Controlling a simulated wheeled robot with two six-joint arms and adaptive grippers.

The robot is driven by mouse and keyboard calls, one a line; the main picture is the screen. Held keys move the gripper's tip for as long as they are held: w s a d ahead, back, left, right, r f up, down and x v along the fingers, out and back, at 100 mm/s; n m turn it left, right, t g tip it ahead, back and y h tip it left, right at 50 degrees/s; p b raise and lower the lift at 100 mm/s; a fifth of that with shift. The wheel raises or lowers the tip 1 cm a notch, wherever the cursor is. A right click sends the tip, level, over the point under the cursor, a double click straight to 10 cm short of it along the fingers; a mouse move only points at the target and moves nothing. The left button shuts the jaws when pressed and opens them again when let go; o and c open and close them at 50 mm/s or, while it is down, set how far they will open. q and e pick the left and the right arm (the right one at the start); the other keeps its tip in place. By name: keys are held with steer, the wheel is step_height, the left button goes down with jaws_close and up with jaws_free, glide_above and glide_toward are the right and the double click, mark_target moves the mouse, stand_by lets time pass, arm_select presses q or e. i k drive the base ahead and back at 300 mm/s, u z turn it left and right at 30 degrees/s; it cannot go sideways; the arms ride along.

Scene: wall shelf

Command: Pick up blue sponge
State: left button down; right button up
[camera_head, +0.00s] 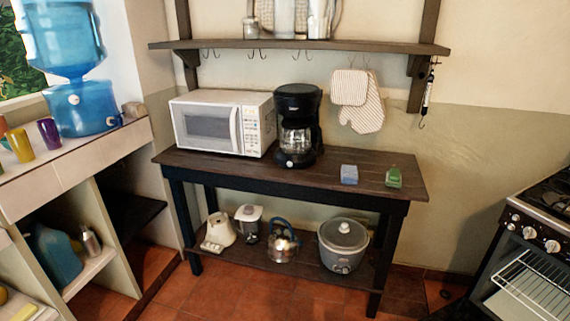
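A small light-blue block that looks like the blue sponge (349,175) lies on the dark wooden table (280,186), right of the black coffee maker. A small green item (393,177) lies on the same table a short way to its right, apart from it. Neither of my grippers is in view.
A white microwave (222,123) and the coffee maker (298,128) stand on the table's left and middle. Oven mitts (358,100) hang behind the sponge, under a wall shelf (300,44). The lower shelf holds a rice cooker (343,245). A stove (540,245) stands right.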

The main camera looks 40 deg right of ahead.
mark_target(349, 176)
steer(key=u, duration=0.25)
steer(key=i, duration=1.25)
steer(key=z, duration=0.3)
steer(key=i, duration=1)
steer(key=z, duration=1.45)
steer(key=i, duration=0.7)
steer(key=z, duration=0.8)
